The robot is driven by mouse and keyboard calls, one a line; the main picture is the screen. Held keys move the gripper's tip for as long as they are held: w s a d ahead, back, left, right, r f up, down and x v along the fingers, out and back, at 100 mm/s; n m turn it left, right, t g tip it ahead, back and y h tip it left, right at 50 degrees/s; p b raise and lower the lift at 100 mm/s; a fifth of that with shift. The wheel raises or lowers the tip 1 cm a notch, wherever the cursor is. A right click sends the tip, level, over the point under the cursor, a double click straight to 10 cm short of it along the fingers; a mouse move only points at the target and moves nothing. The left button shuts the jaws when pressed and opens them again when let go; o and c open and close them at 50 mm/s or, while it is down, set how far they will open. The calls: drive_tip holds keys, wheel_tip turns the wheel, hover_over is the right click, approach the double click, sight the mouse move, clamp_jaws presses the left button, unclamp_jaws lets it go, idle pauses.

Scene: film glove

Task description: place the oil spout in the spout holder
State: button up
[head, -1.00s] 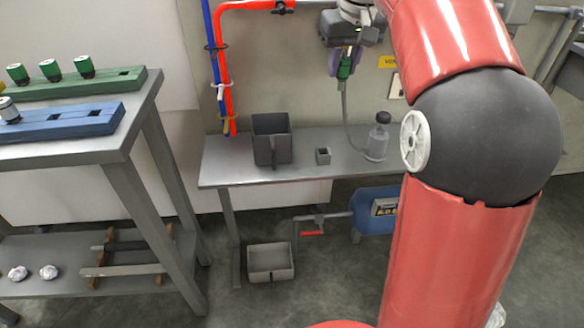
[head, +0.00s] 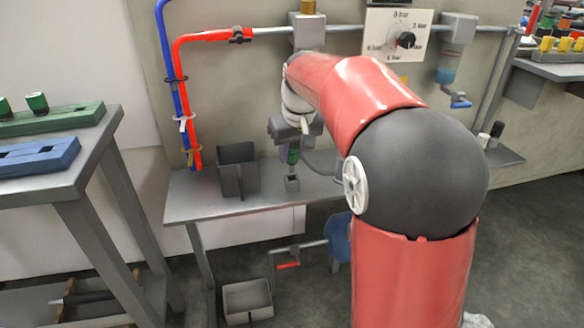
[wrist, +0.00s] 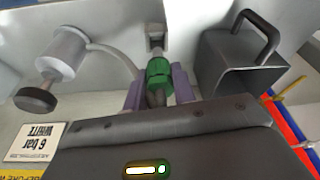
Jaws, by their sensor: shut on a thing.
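The green oil spout (head: 293,156) is upright in my gripper (head: 288,147). In the wrist view the spout (wrist: 159,72) sits between the two purple fingers of my gripper (wrist: 159,90), which are shut on it. The spout holder (head: 292,184) is a small square grey socket on the metal bench. It also shows in the wrist view (wrist: 155,39), straight beyond the spout's end. The spout's lower end is at or just above the holder's opening; I cannot tell whether it has entered.
A grey bin with a handle (head: 238,170) stands on the bench (head: 200,205), left of the holder.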

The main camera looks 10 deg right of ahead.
sight(293, 163)
drive_tip(key=shift+f+b, duration=0.3)
drive_tip(key=shift+f, duration=1.7)
drive_tip(key=shift+f, duration=0.1)
drive_tip(key=shift+f, duration=0.15)
drive_tip(key=o, duration=1)
drive_tip(key=shift+o, duration=0.2)
drive_tip(key=a+p+v, duration=0.1)
drive_tip(key=p+v, duration=0.1)
drive_tip(key=v, duration=1)
drive_tip(key=s+f+m+t, duration=0.1)
drive_tip(key=s+f, duration=0.4)
drive_tip(key=s, duration=0.7)
drive_tip(key=s+f+m+t, duration=0.1)
drive_tip(key=s+f, duration=0.3)
drive_tip(key=s, duration=0.9)
drive_tip(key=shift+s+d+f+h, duration=0.2)
drive_tip(key=shift+s+f+h, duration=0.1)
drive_tip(key=shift+f, duration=0.05)
